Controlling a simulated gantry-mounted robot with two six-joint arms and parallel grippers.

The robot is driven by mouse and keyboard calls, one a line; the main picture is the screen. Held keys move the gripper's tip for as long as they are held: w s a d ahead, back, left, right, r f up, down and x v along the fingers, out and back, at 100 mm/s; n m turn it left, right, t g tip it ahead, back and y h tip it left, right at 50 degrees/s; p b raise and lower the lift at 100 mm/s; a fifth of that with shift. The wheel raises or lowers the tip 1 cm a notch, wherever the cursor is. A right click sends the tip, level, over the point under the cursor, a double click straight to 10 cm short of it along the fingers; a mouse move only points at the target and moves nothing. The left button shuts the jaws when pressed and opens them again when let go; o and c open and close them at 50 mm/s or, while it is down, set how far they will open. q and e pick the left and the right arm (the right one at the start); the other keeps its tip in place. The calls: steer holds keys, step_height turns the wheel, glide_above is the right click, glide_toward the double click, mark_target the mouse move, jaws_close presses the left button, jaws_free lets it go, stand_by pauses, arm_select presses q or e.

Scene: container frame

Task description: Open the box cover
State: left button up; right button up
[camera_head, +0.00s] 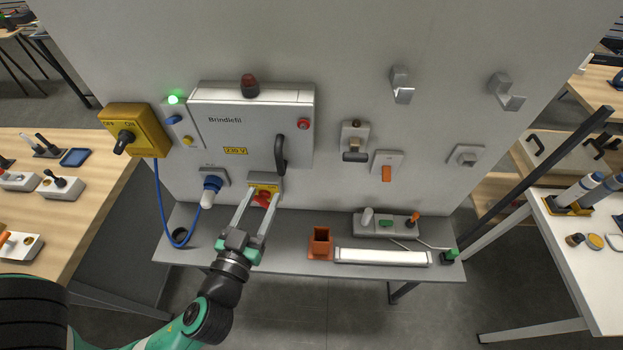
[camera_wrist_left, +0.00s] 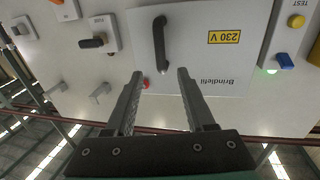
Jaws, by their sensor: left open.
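The grey box cover (camera_head: 235,122), marked "Brindiefil" with a yellow 230 V label, is shut on the upright panel. Its black curved handle (camera_head: 280,155) is on the cover's right side. My left gripper (camera_head: 264,191) is open and empty, with its fingers pointing up toward the panel, below the box and a little left of the handle's lower end. In the left wrist view, the picture is turned over; the cover (camera_wrist_left: 200,60) fills the middle, and the handle (camera_wrist_left: 160,40) shows just beyond the gap between the open fingers (camera_wrist_left: 157,73). My right gripper is not in view.
A red knob on a yellow plate (camera_head: 263,195) sits between the left fingers in the head view. A blue plug (camera_head: 211,186) with cable is to its left. An orange holder (camera_head: 320,243) and white bar (camera_head: 382,257) rest on the shelf.

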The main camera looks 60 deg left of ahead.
mark_target(278, 165)
arm_select(q)
steer(key=x, duration=1.1)
steer(key=shift+s, duration=0.1)
steer(key=shift+w+a+f, duration=0.15)
steer(key=shift+w+a, duration=0.15)
jaws_close()
stand_by(0.9)
